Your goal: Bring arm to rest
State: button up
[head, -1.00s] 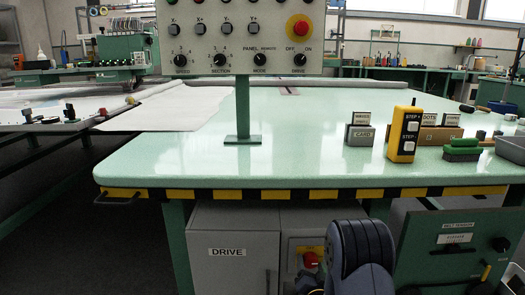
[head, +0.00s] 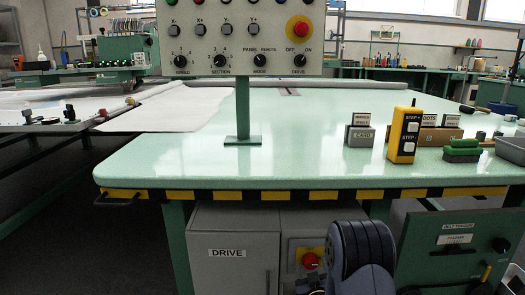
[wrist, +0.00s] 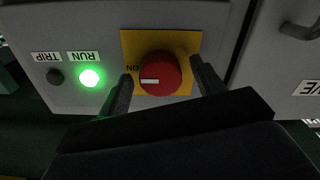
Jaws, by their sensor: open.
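My gripper (wrist: 161,70) is open in the wrist view, with one dark finger on each side of a red rotary knob (wrist: 168,80) on a yellow plate (wrist: 184,40). The knob's white mark points towards the ON label (wrist: 132,69). I cannot tell whether the fingers touch the knob. In the head view, my arm shows low in front of the table, and the red knob (head: 310,260) is just left of it; my fingers cannot be made out there.
The green RUN lamp (wrist: 89,78) is lit and the TRIP lamp (wrist: 55,77) is dark. The green table (head: 300,150) overhangs the grey DRIVE cabinet (head: 230,240). A control panel (head: 240,40) stands on the table. A yellow remote (head: 404,135) stands at the right.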

jog(key=n, duration=0.5)
jog(key=shift+s, duration=0.85)
